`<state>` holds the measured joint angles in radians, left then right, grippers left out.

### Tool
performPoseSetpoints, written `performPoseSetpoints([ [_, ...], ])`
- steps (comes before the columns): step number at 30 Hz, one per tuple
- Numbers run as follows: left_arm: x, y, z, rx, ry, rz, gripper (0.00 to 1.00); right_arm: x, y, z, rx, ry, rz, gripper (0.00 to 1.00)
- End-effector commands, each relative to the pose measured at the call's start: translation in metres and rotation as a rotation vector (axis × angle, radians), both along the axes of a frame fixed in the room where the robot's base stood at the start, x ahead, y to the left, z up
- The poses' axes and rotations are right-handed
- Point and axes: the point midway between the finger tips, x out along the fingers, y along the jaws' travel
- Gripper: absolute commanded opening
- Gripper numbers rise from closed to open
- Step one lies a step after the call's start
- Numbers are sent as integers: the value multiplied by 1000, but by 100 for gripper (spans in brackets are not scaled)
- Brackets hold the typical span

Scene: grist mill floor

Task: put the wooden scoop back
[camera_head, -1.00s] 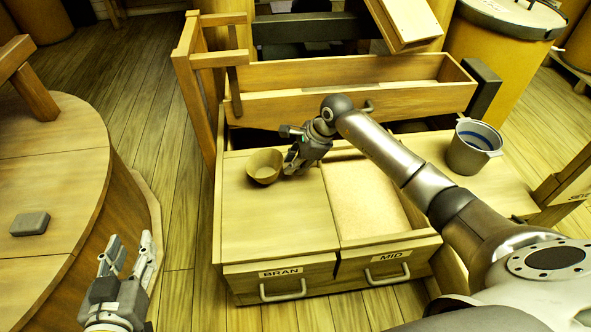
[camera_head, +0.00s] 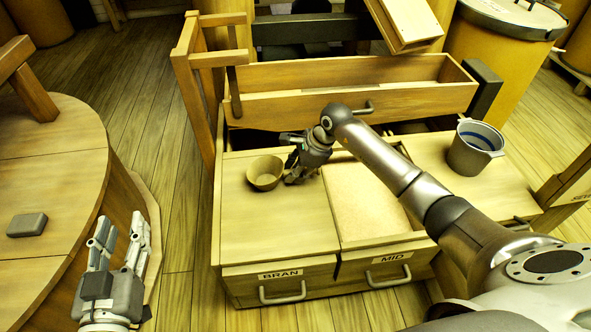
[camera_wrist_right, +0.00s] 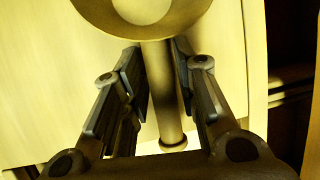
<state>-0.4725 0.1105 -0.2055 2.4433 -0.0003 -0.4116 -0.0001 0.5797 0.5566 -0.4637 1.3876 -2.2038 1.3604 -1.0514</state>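The wooden scoop shows as a small round bowl (camera_head: 265,173) over the BRAN lid in the head view. In the right wrist view its handle (camera_wrist_right: 158,90) runs between the two fingers, with the bowl rim at the top. Whether the bowl touches the lid is hard to tell. My left gripper (camera_head: 121,240) is open and empty, low at the left beside the round wooden platform.
The BRAN bin (camera_head: 272,234) and MID bin (camera_head: 365,205) are side by side. A long wooden trough (camera_head: 350,91) stands behind them. A grey pail (camera_head: 472,148) stands on the right surface. A grey block (camera_head: 27,224) lies on the round platform (camera_head: 60,180).

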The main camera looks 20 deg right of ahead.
Motion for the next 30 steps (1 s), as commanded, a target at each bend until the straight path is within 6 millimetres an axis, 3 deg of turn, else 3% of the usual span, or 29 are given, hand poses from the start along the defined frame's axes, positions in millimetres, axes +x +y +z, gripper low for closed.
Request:
performPoseSetpoints([
  [15, 0, 1, -3, 5, 22, 1, 40, 0, 0, 3, 1, 0, 0, 41],
  [30, -27, 19, -74, 102, 417, 28, 40, -17, -20, 61, -2, -2, 0, 41],
])
